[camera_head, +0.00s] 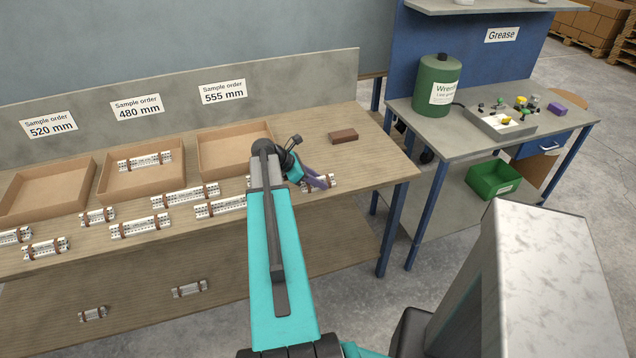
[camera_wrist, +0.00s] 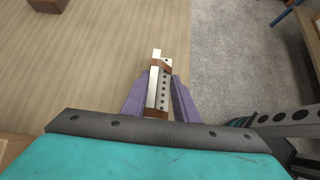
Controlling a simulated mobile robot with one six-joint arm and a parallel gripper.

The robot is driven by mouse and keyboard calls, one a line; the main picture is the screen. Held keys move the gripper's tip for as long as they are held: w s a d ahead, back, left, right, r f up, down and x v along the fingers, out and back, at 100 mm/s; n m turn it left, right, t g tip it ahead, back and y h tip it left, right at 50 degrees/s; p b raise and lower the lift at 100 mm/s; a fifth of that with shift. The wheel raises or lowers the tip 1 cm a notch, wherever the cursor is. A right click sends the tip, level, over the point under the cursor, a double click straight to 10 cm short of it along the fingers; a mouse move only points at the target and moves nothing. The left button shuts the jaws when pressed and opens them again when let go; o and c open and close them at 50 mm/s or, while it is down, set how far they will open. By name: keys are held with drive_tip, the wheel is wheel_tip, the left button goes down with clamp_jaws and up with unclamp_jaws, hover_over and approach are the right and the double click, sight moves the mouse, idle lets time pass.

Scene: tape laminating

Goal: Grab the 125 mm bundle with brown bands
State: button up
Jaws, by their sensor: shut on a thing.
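My gripper (camera_wrist: 160,98) has purple fingers and is shut on a short white perforated bundle with brown bands (camera_wrist: 153,88) in the wrist view. The bundle lies lengthwise between the two fingers, over or on the wooden table near its right edge; I cannot tell if it touches the table. In the head view, my gripper (camera_head: 316,181) is at the front right of the table, and part of the held bundle (camera_head: 331,183) shows beside the fingers. Its length cannot be read.
Other banded bundles (camera_head: 139,226) lie in rows to the left. Three cardboard trays (camera_head: 232,139) stand behind, under sample order labels; the middle tray (camera_head: 113,187) holds a bundle. A brown block (camera_head: 343,136) lies at the back right. A second table (camera_head: 444,126) stands to the right.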

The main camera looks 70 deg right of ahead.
drive_tip(key=shift+r, duration=0.15)
drive_tip(key=shift+r+b, duration=0.4)
drive_tip(key=shift+r, duration=0.65)
drive_tip(key=s+a+r, duration=0.1)
drive_tip(key=s+a, duration=0.1)
drive_tip(key=a, duration=0.4)
drive_tip(key=s+a+r+b, duration=0.1)
drive_tip(key=s+a, duration=0.2)
drive_tip(key=a, duration=0.3)
drive_tip(key=shift+s+r, duration=0.2)
drive_tip(key=shift+r, duration=0.15)
drive_tip(key=shift+a+r+p, duration=0.15)
drive_tip(key=shift+p, duration=1.1)
drive_tip(key=p, duration=0.5)
drive_tip(key=shift+s+a, duration=0.15)
drive_tip(key=shift+a, duration=0.1)
drive_tip(key=p, duration=0.3)
drive_tip(key=a+p, duration=0.1)
drive_tip(key=p, duration=0.2)
drive_tip(key=shift+s+a, duration=0.15)
drive_tip(key=shift+s, duration=0.15)
drive_tip(key=shift+s+a+f+p, duration=0.1)
drive_tip(key=shift+a+f+p, duration=0.15)
drive_tip(key=shift+p, duration=0.75)
